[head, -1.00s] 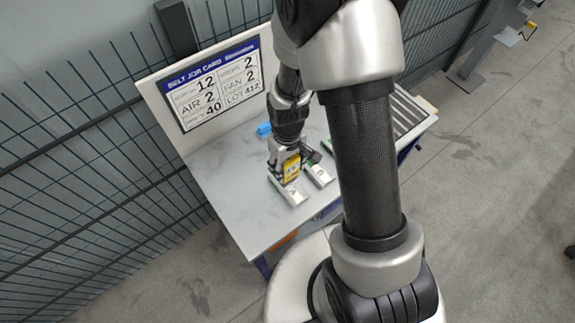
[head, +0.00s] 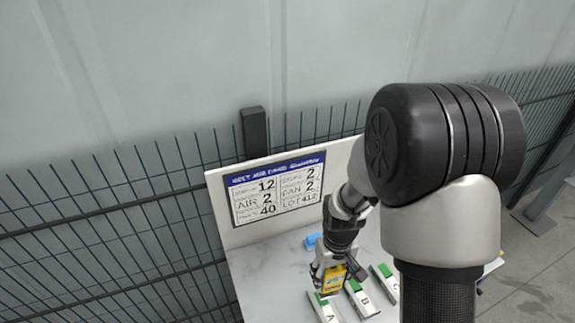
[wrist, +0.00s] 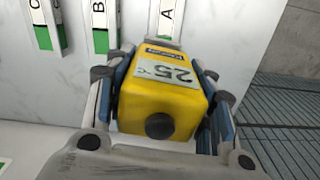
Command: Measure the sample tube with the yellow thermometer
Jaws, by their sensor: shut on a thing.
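My gripper (head: 327,272) is shut on the yellow thermometer (wrist: 160,95), which sits between its two fingers in the wrist view. The thermometer's display reads about 25 °C. Its far end points toward the tube marked A (wrist: 168,20); I cannot tell whether they touch. In the head view, tube A (head: 322,308) lies below the gripper. The tube marked B (head: 360,299) lies to its right, and also shows in the wrist view (wrist: 100,22). The tube marked C (head: 385,281) is further right.
A blue object (head: 311,241) lies near the back of the pale table (head: 262,265). A job card board (head: 277,189) stands behind the table. Dark wire fencing (head: 120,225) runs behind and to the left. My arm covers the table's right part.

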